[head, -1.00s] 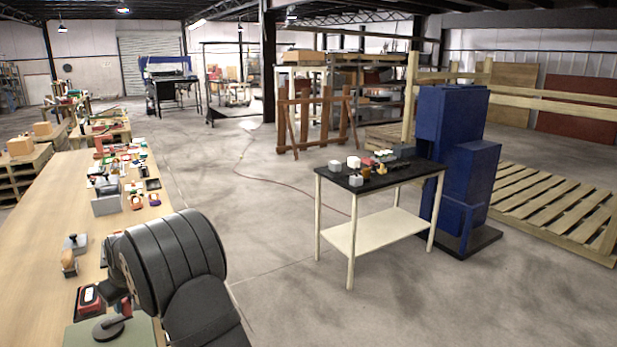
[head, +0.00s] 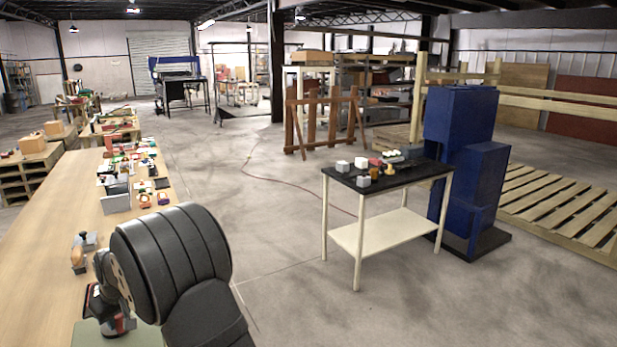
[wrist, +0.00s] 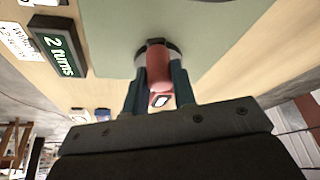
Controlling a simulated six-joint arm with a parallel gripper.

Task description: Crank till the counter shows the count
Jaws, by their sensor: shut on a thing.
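In the wrist view, my gripper (wrist: 158,92) is shut on a reddish upright crank handle (wrist: 158,68). The handle stands on a dark round disc (wrist: 173,52), mostly hidden behind it and the fingers. The disc lies over a pale green base (wrist: 110,20). A dark sign reading "2 turns" (wrist: 60,45) is at the upper left. A small dark-framed white panel (wrist: 160,100) shows between the fingers; I cannot read it or tell if it is the counter. In the head view, my arm hides the crank, and the green base (head: 90,335) shows at the bottom left.
The wooden workbench (head: 50,225) runs along the left. A wooden-handled tool (head: 78,258) and a grey block (head: 116,203) stand on it, with several small items farther back. A black-topped side table (head: 432,170) and a blue machine (head: 465,150) stand right, across open floor.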

